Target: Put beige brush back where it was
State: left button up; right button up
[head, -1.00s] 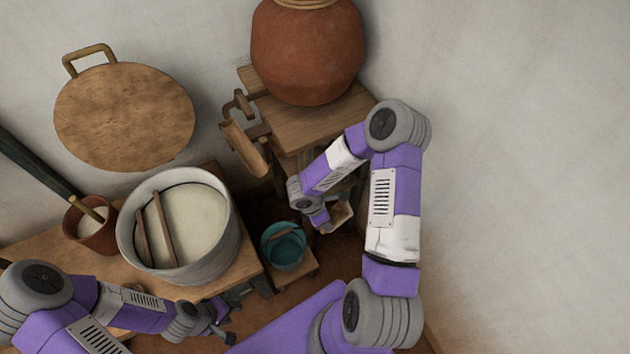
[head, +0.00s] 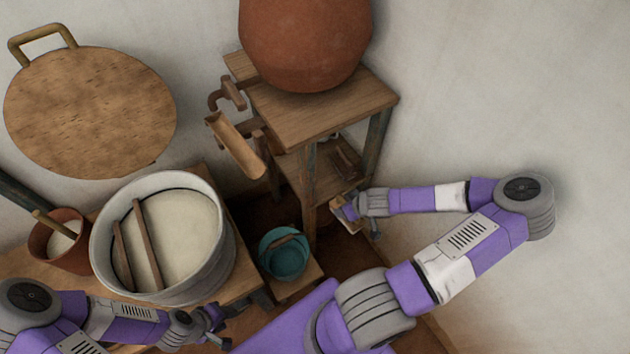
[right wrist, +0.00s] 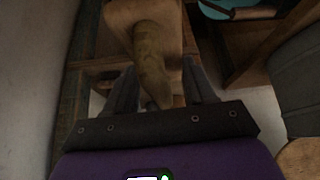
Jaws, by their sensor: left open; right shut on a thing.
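My right gripper (head: 347,209) is shut on the beige brush (head: 338,203), at the front of the lower shelf (head: 322,186) of the wooden stand. Only a small tan part of the brush shows past the gripper in the head view. In the right wrist view the brush (right wrist: 150,60) lies between the two fingers, with an olive-beige middle and a wider tan part beyond. I cannot tell whether the brush touches the shelf. A dark brown object (head: 346,164) lies farther back on that shelf. My left gripper (head: 217,325) is open and empty, below the grey vat.
A large clay pot (head: 305,40) stands on the stand's top (head: 310,107). A wooden spout (head: 235,145) juts out at its left. A teal bucket (head: 284,262) stands on a low block. The grey vat (head: 205,270) and a small clay pot (head: 45,245) sit on the left bench.

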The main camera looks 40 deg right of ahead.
jog(key=shift+w+d+m+h, duration=0.1)
jog(key=shift+d+m+h, duration=0.3)
jog(key=shift+d+m, duration=0.25)
jog(key=w+f+p, duration=0.1)
jog(key=w, duration=0.5)
jog(key=w+d+f+p, duration=0.1)
jog(key=w, duration=0.5)
jog(key=w+f+p, duration=0.1)
jog(key=w, duration=0.4)
jog(key=shift+w+d+f, duration=0.25)
jog(key=shift+w+d, duration=0.15)
jog(key=o, duration=1.1)
jog(key=shift+r, duration=0.2)
jog(key=p+v, duration=0.2)
jog(key=v, duration=0.9)
jog(key=shift+s+r+p, duration=0.2)
jog(key=shift+s+p, duration=0.2)
jog(key=shift+s, duration=0.1)
